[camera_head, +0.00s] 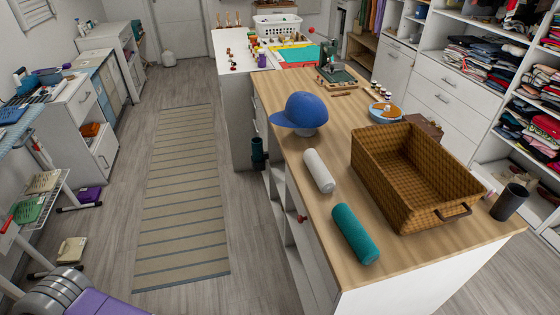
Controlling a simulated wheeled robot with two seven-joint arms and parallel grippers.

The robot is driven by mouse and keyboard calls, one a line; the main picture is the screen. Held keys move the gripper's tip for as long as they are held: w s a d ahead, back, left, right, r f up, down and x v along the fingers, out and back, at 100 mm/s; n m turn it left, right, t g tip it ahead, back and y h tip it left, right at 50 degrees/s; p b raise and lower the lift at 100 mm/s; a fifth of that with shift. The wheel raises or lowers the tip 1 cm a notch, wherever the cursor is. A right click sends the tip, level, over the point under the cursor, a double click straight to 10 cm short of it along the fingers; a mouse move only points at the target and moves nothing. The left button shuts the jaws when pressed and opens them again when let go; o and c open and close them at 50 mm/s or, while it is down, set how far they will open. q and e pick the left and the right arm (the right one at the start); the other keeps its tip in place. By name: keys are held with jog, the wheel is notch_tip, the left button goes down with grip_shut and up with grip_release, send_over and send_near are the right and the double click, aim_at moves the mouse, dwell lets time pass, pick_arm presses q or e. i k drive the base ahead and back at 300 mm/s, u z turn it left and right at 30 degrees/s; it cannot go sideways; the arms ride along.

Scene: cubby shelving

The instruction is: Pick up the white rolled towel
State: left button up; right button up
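The white rolled towel (319,171) lies on the wooden top of the island counter (290,165), near its left edge. It is tilted slightly, its far end leaning to the left. A teal rolled towel (355,233) lies nearer to me, apart from the white one. Nothing covers the white towel. Neither of my grippers is in view.
A brown wicker basket (451,211) stands right of the towels. A blue cap (299,112) sits behind the white towel. A dark cup (509,202) stands at the right corner. A striped rug (182,200) lies on open floor left of the island.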

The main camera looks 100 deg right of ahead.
aim_at(326, 183)
jog(key=z, duration=1.7)
jog(key=i, duration=1.7)
jog(key=z, duration=1.3)
